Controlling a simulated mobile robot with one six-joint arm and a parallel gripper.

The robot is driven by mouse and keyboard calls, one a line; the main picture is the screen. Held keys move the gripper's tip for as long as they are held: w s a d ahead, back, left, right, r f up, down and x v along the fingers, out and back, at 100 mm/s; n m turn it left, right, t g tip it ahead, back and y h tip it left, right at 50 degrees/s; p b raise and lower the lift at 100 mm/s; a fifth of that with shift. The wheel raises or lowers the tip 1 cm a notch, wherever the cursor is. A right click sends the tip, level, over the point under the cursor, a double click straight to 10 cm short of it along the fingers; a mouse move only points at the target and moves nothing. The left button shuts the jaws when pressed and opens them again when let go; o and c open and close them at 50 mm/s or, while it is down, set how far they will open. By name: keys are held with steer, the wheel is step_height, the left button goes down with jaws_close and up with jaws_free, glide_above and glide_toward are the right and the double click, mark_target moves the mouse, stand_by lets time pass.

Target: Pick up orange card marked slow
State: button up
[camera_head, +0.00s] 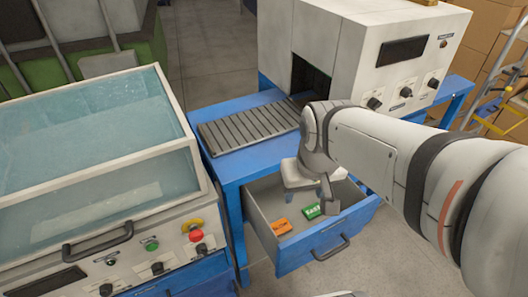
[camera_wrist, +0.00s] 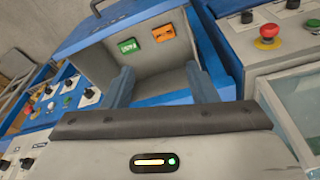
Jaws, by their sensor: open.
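The orange card (camera_head: 281,226) lies in the open drawer (camera_head: 328,236) of the blue bench, toward its left side in the head view. Dark lettering shows on it but is too small to read surely. A green card (camera_head: 311,212) lies just to its right. In the wrist view the orange card (camera_wrist: 162,32) is right of the green card (camera_wrist: 128,46). My gripper (camera_head: 328,198) is over the drawer, to the right of both cards in the head view. In the wrist view its two fingers (camera_wrist: 163,88) are apart with nothing between them, and both cards lie beyond them.
A roller conveyor (camera_head: 250,124) runs on the bench top into a white machine (camera_head: 350,55). A glass-covered machine (camera_head: 90,140) with a red button (camera_head: 196,235) stands close on the left. The drawer walls surround the cards. Open floor lies right of the drawer.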

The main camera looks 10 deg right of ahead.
mark_target(279, 225)
steer(key=o, duration=0.8)
steer(key=w+f+n+b, duration=0.1)
steer(key=w+f+b, duration=0.3)
steer(key=f, duration=0.4)
steer(key=w+a+f+n+g+b, duration=0.1)
steer(key=w+f+b, duration=0.4)
steer(key=f, duration=0.4)
steer(key=w+f+n+g+b, duration=0.1)
steer(key=w+f+b, duration=0.4)
steer(key=f, duration=0.3)
steer(key=shift+a+f, duration=0.15)
steer(key=shift+f, duration=0.1)
steer(key=shift+n, duration=0.3)
steer(key=shift+s+f+b, duration=0.2)
steer(key=shift+f+b, duration=0.35)
steer(key=shift+f, duration=1.45)
steer(key=shift+s+f+b, duration=0.15)
steer(key=shift+f+b, duration=0.35)
steer(key=shift+f, duration=1.45)
